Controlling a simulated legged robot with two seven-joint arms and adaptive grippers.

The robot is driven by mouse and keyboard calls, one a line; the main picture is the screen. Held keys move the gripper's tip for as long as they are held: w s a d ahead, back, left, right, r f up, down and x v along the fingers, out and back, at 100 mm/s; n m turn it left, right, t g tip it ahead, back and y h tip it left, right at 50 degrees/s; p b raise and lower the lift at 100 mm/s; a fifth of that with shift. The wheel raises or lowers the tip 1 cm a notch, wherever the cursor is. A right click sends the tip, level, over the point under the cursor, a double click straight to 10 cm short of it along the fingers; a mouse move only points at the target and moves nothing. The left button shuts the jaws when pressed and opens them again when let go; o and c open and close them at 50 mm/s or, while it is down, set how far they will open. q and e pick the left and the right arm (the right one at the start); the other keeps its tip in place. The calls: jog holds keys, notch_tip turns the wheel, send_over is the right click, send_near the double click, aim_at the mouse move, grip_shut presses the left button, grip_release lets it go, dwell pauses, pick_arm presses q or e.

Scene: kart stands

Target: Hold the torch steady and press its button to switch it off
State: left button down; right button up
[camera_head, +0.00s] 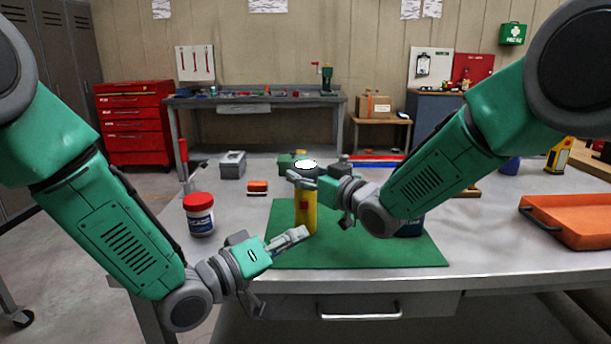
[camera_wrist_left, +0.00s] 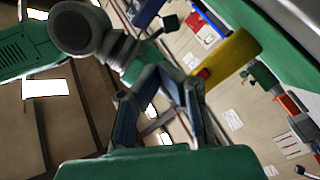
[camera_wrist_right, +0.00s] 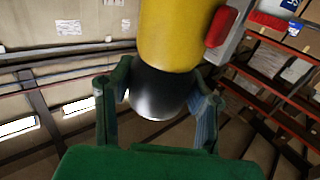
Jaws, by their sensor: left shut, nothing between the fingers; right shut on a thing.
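The torch (camera_head: 305,215) has a yellow body, a red button (camera_head: 304,203) and a bright white lens (camera_head: 305,164) facing up. It is upright over the green mat; I cannot tell whether its base touches. My right gripper (camera_head: 303,180) is shut on the torch's dark head; the right wrist view shows the dark part (camera_wrist_right: 160,92) between the fingers and the red button (camera_wrist_right: 221,26) at the side. My left gripper (camera_head: 298,235) is shut and empty, low beside the torch. In the left wrist view its fingertips (camera_wrist_left: 190,82) are close to the red button (camera_wrist_left: 203,73); contact is unclear.
The green mat (camera_head: 400,250) lies on the grey table. A jar with a red lid (camera_head: 199,213) stands left of the mat. An orange tray (camera_head: 575,222) is at the right. A dark blue object (camera_head: 410,228) sits behind my right forearm.

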aim_at(304, 205)
pick_arm(q)
jog(key=w, duration=0.8)
jog(key=shift+w+d+f, duration=0.1)
jog(key=shift+d, duration=0.3)
jog(key=shift+w, duration=0.15)
jog(key=shift+w+r, duration=0.2)
jog(key=shift+w, duration=0.05)
pick_arm(e)
jog(key=shift+s, duration=0.1)
dwell(0.7)
pick_arm(q)
jog(key=shift+w+f, duration=0.1)
jog(key=shift+w, duration=0.1)
dwell(0.3)
jog(key=shift+s, duration=0.15)
jog(key=shift+s+f, duration=0.15)
jog(key=shift+s, duration=0.2)
jog(key=shift+s, duration=0.1)
